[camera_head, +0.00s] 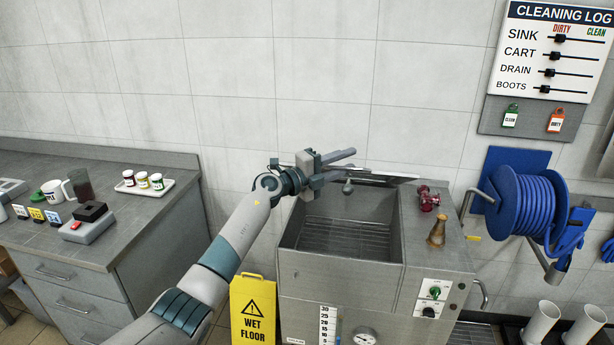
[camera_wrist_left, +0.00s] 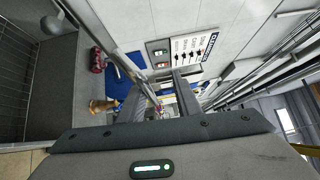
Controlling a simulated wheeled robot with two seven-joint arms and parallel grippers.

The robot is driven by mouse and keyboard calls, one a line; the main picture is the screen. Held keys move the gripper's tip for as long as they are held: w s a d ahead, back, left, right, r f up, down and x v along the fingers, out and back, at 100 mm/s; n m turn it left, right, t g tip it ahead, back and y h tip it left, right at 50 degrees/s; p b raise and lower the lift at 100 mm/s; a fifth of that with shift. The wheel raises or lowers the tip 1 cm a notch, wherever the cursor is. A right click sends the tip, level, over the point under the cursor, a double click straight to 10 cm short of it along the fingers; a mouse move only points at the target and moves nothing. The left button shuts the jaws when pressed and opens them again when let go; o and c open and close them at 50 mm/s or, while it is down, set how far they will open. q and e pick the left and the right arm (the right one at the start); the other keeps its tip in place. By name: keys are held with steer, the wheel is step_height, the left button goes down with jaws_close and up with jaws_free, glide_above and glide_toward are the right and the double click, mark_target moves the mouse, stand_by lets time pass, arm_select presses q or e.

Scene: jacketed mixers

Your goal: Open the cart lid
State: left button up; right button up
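The steel cart (camera_head: 340,280) stands right of centre with its basin open at the top, showing a ribbed grate inside. A thin grey panel (camera_head: 392,178), apparently the lid seen nearly edge-on, runs along the basin's back edge near the wall. My left gripper (camera_head: 345,165) is above the basin's back left, fingers pointing right and parted, with the panel's edge close by. In the left wrist view, the two fingers (camera_wrist_left: 162,103) stand apart with a thin edge showing between them. I cannot tell whether either finger touches it. My right gripper is not in view.
On the cart's right top are a red valve (camera_head: 429,198) and a brass-coloured cone (camera_head: 437,232). A yellow wet floor sign (camera_head: 252,312) stands at its left. A blue hose reel (camera_head: 528,205) hangs right, and a counter (camera_head: 150,228) stands left.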

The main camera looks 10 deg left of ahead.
arm_select(q)
steer(key=r+b+v, duration=0.1)
steer(key=b+v, duration=0.2)
steer(key=v, duration=1.3)
steer(key=shift+s+a+f+b, duration=0.3)
steer(key=shift+f+b, duration=0.05)
steer(key=shift+f, duration=0.1)
